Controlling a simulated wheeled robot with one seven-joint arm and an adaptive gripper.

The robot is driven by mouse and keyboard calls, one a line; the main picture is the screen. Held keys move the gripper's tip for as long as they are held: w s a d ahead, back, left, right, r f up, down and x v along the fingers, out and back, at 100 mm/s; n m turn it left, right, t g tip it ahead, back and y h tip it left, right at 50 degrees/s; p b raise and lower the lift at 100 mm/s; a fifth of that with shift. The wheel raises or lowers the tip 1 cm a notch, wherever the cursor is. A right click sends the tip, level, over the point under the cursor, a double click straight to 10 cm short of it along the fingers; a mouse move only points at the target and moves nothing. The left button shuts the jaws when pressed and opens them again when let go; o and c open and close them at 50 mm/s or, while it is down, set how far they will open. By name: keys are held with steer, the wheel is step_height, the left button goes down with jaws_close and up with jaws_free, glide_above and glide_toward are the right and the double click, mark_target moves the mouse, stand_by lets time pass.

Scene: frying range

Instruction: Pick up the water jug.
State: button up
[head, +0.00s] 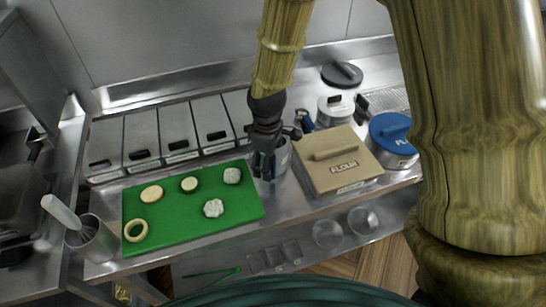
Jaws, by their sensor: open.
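My gripper (265,168) points down at the middle of the counter, between the green board and the flour box. Its jaws are open. A grey-blue round vessel (283,158), which looks like the water jug, stands right behind and beside the gripper fingers. The fingers and wrist hide much of it, including any handle. I cannot tell whether the fingers touch it or reach around it.
A green board (165,230) with pale rounds and lumps lies left. The tan flour box (338,165) stands close right, with a blue-lidded container (392,140) beyond. Lidded bins (178,128) line the back. A metal cup (92,240) stands at the left.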

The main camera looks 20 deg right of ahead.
jaws_close()
stand_by(0.4)
